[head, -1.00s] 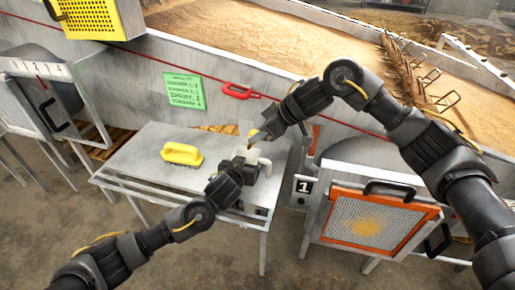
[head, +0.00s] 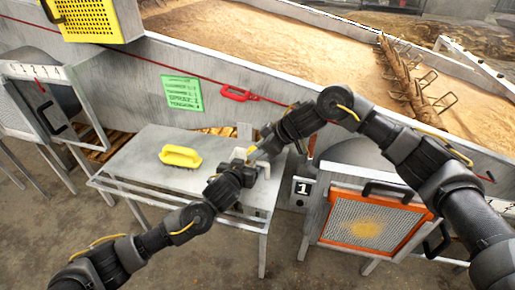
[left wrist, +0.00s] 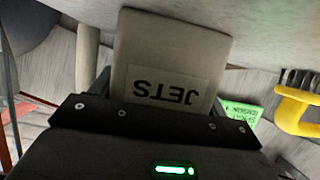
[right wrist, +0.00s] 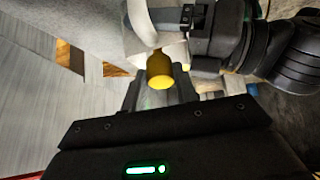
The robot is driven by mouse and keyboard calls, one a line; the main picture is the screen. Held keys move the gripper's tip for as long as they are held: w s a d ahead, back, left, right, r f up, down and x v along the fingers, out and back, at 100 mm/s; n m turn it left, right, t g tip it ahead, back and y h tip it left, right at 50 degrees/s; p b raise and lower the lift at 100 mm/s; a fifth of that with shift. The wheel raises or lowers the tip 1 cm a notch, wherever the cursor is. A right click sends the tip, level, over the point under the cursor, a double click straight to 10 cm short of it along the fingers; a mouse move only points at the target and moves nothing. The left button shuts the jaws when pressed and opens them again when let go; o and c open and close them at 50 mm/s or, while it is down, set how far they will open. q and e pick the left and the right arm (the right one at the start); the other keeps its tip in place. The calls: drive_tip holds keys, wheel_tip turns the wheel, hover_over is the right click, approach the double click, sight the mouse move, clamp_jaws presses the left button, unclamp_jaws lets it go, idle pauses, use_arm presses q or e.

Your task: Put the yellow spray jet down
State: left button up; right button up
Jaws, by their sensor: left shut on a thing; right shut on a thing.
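The yellow spray jet (right wrist: 160,70) is between the fingers of my right gripper (right wrist: 162,92), which is shut on it. In the head view a small bit of the jet (head: 251,150) shows where my two grippers meet. My left gripper (left wrist: 160,92) is shut on a pale grey holder labelled JETS (left wrist: 170,55), whose label reads upside down in the left wrist view. In the right wrist view the jet's end is close to a white part of the holder (right wrist: 158,30); I cannot tell whether they touch.
A yellow-handled brush (head: 181,155) lies on the grey metal table (head: 140,160), left of my grippers. A green sign (head: 183,94) and red handle (head: 236,95) are on the trough wall behind. An orange-framed mesh hatch (head: 368,222) stands to the right.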

drive_tip(key=shift+f, duration=0.15)
drive_tip(key=o, duration=1)
drive_tip(key=shift+c, duration=0.2)
use_arm(q)
drive_tip(key=shift+f, duration=0.1)
use_arm(e)
drive_tip(key=shift+r, duration=0.55)
drive_tip(key=v, duration=1.1)
drive_tip(key=shift+s+d+r, duration=0.2)
drive_tip(key=shift+d, duration=0.05)
use_arm(q)
drive_tip(key=o, duration=1.1)
drive_tip(key=shift+s, duration=0.1)
